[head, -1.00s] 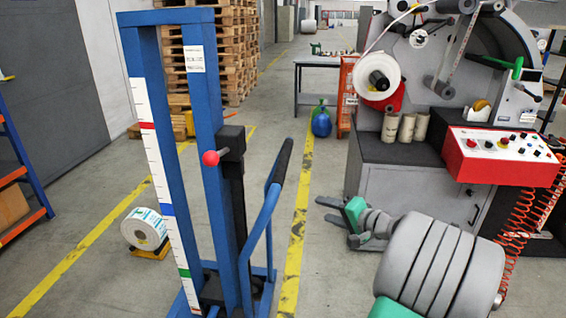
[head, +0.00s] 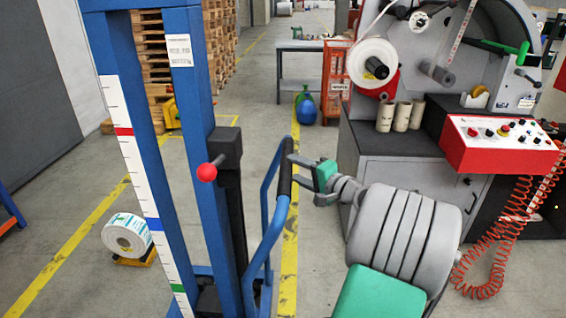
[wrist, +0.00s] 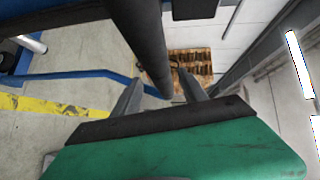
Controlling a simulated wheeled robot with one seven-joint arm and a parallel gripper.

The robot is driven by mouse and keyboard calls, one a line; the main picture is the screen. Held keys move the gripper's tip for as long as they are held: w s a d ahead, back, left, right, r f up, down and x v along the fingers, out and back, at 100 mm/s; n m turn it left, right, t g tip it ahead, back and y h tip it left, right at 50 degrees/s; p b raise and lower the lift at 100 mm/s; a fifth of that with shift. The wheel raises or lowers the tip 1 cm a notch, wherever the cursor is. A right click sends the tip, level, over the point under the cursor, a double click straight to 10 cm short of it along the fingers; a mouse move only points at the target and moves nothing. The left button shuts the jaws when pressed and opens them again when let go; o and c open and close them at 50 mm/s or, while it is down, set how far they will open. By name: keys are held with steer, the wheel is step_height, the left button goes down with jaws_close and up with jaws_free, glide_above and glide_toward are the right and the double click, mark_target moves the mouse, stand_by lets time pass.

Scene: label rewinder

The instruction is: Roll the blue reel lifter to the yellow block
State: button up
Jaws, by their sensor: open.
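The blue reel lifter (head: 205,150) stands upright at left centre in the head view, with a ruler strip, a red knob and a blue handle frame with a black grip (head: 286,166). My gripper (head: 298,161) is at that grip. In the wrist view, the black grip (wrist: 140,40) runs between the two fingers of my open gripper (wrist: 160,92); whether they touch it I cannot tell. A small yellow block (head: 135,259) lies on the floor beyond the lifter, under a white label roll (head: 128,234); I cannot tell whether it is the task's block.
A grey rewinder (head: 400,170) with a red control panel (head: 500,145) stands at the right. Yellow lines mark the floor. The aisle beyond the lifter is mostly open.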

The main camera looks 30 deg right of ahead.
mark_target(286, 165)
steer(key=w, duration=0.5)
steer(key=shift+a+f, duration=0.3)
steer(key=shift+f, duration=0.05)
steer(key=shift+c, duration=0.2)
jaws_close()
stand_by(0.7)
